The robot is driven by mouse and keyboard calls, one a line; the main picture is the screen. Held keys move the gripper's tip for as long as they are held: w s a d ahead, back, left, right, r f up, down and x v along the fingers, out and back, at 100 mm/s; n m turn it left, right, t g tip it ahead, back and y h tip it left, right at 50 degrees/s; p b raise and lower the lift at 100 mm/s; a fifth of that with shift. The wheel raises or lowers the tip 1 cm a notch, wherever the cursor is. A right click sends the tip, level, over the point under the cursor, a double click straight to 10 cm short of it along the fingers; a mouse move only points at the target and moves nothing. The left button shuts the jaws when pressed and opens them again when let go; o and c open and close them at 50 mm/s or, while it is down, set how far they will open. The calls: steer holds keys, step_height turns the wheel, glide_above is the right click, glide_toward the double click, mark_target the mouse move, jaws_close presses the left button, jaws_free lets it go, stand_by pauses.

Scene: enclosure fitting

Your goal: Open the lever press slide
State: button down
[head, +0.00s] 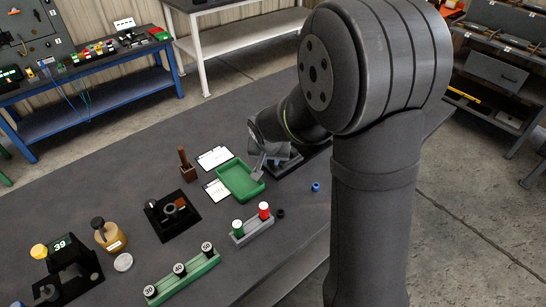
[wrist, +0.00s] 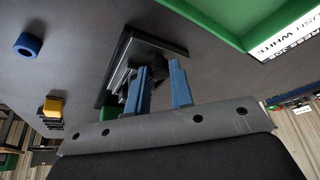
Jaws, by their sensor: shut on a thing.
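The lever press (head: 318,157) has a dark base and sits on the bench beyond the green tray, partly hidden behind my arm in the head view. In the wrist view, the press (wrist: 112,88) shows a dark plate with stepped grey parts on it. My gripper (wrist: 160,76) has two blue fingers on either side of a small dark part of the press. It is shut on that part, which looks like the slide's handle. The contact is shadowed, and how far the slide is drawn out cannot be told. In the head view my gripper (head: 268,157) is mostly hidden.
A green tray (head: 222,181) stands close beside the press, near white cards (head: 214,158). A blue ring (head: 315,187) lies on the bench in front. A grey holder (head: 252,231) carries green and red capped pieces. Bare bench lies around the ring.

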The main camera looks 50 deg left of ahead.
steer(key=c, duration=1.5)
jaws_free()
steer(key=shift+c, duration=0.2)
steer(key=shift+r, duration=0.1)
steer(key=v, duration=1.7)
steer(key=x, duration=1.7)
steer(key=v, duration=1.7)
